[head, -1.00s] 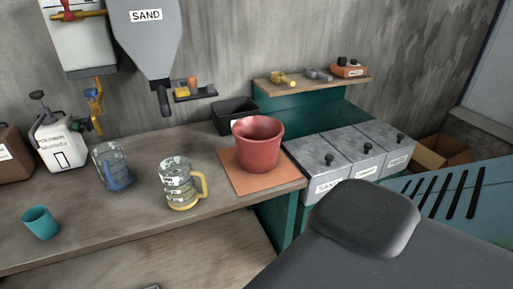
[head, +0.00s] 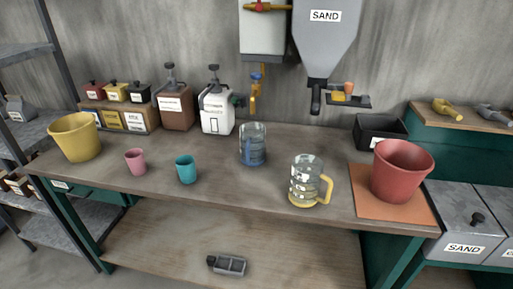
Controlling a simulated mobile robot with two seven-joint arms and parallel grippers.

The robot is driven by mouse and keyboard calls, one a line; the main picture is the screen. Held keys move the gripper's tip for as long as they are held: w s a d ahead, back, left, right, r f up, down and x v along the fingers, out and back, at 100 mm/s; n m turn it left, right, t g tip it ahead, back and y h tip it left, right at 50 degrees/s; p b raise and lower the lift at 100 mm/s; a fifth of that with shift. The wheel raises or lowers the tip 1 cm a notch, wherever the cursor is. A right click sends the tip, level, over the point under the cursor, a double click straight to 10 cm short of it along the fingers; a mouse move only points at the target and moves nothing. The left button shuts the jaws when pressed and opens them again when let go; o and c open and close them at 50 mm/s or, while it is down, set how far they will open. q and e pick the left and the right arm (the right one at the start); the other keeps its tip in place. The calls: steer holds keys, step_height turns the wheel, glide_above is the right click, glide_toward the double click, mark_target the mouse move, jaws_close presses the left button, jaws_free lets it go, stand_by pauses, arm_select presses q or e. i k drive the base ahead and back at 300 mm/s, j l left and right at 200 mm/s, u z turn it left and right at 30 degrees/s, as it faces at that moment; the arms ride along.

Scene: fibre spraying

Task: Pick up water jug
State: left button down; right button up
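A clear jug with a yellow handle and yellow base (head: 307,182) stands upright on the wooden workbench (head: 225,185), right of the middle. It has white markings on its side, and its handle points right. A second clear vessel, with blue in its lower part (head: 253,146), stands upright behind it to the left. I cannot tell from a label which of the two is the water jug. Neither of my grippers is in view.
A red bucket (head: 402,172) stands on an orange mat (head: 372,205) at right. Teal (head: 186,170) and pink (head: 136,161) cups and a yellow bucket (head: 76,137) stand at left. A sand hopper (head: 326,45) hangs above. The bench front between teal cup and jug is clear.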

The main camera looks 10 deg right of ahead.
mark_target(252, 147)
steer(key=i+j+z, duration=0.1)
steer(key=i+j, duration=0.4)
steer(key=j, duration=0.25)
steer(key=i+j+z, duration=0.15)
steer(key=i+j, duration=0.15)
steer(key=j, duration=0.05)
